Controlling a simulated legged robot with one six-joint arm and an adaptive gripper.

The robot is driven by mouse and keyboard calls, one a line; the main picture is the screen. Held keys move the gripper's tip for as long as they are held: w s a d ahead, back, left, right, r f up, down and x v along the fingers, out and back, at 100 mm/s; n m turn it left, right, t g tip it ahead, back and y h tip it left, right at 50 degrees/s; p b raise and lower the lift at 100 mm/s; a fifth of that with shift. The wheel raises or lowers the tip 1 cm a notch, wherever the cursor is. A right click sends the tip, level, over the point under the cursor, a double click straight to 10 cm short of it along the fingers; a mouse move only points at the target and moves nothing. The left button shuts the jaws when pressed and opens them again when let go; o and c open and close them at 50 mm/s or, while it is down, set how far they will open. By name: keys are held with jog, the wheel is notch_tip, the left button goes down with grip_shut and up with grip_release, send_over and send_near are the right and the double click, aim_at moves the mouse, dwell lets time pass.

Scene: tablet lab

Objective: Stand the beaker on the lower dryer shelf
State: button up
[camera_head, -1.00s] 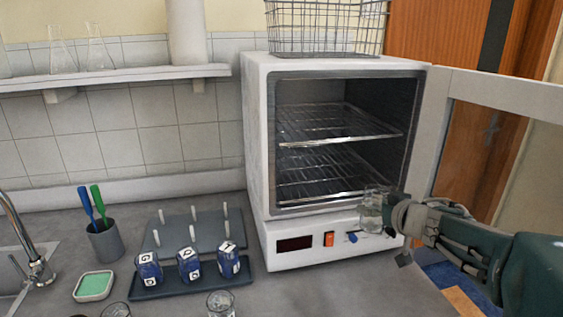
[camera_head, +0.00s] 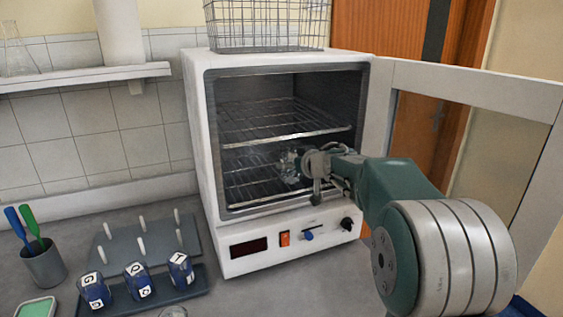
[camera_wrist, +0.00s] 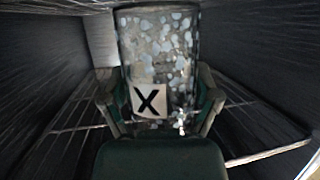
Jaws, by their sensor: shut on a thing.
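My gripper (camera_head: 306,165) reaches through the open front of the dryer (camera_head: 206,150), between the upper shelf (camera_head: 285,127) and the lower shelf (camera_head: 250,190). In the wrist view, its fingers (camera_wrist: 160,108) are shut around a clear, speckled glass beaker (camera_wrist: 158,50) with a white label marked X. The beaker looks upright in the wrist view. In the head view the beaker (camera_head: 290,165) is small and partly hidden by the gripper. It is over the lower shelf; I cannot tell whether its base touches the wires.
The dryer door (camera_head: 470,85) stands open at the right, beside my arm. A wire basket (camera_head: 265,25) sits on top of the dryer. A peg rack (camera_head: 140,243), several blue labelled bottles (camera_head: 137,281) and a brush cup (camera_head: 44,264) stand at left.

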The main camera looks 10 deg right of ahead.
jog(key=shift+w+a, duration=0.25)
jog(key=shift+w, duration=0.35)
jog(key=x, duration=0.3)
jog(key=shift+w+a, duration=0.2)
jog(key=shift+a, duration=0.05)
jog(key=shift+s+f, duration=0.1)
jog(key=shift+f, duration=0.1)
jog(key=shift+f, duration=0.15)
jog(key=o, duration=1.1)
